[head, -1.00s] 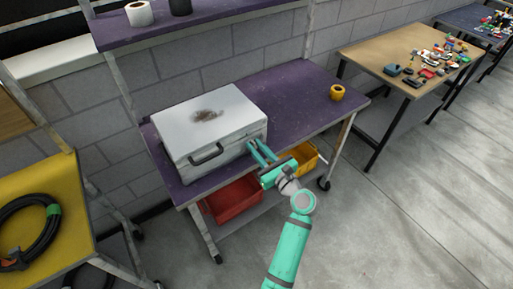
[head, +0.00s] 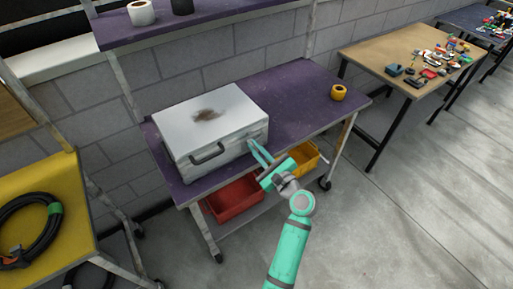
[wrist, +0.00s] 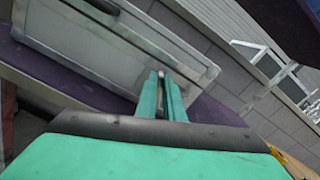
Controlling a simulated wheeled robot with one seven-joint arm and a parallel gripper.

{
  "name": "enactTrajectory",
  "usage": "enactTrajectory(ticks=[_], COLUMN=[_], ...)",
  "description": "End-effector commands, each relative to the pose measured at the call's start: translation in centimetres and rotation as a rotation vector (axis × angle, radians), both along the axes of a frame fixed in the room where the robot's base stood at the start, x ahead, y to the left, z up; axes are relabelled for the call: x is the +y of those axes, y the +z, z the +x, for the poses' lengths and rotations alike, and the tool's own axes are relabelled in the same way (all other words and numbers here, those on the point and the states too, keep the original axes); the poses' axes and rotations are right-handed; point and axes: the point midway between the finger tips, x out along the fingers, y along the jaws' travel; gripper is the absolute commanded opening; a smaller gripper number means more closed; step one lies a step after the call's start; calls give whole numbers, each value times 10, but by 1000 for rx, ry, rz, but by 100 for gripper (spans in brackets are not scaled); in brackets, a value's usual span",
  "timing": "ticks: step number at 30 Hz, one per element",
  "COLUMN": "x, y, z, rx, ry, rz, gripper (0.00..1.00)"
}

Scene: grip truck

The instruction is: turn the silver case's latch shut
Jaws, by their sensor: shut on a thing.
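The silver case (head: 240,137) lies closed on the purple cart top, with a brown stain on its lid and a dark handle (head: 207,154) on its front. It also fills the upper left of the wrist view (wrist: 85,52). My gripper (head: 252,147) is at the right end of the case's front, its fingers pointing at the case. In the wrist view its fingertips (wrist: 161,80) are close together on the latch, near the case's corner. The latch itself is mostly hidden between the fingers, so its exact angle cannot be told.
The purple cart top (head: 300,98) is clear right of the case, except for a yellow tape roll (head: 338,92). A red bin (head: 235,198) and a yellow bin (head: 303,157) sit below. A cluttered table (head: 375,50) stands at the right.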

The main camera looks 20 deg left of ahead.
Motion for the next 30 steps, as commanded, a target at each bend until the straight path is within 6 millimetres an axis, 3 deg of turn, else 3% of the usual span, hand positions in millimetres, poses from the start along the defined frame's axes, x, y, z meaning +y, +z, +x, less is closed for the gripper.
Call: enactTrajectory(ticks=[30], x=[6], y=[-11], z=[-7], rx=[-733], ry=[1], rz=[-576], gripper=[0])
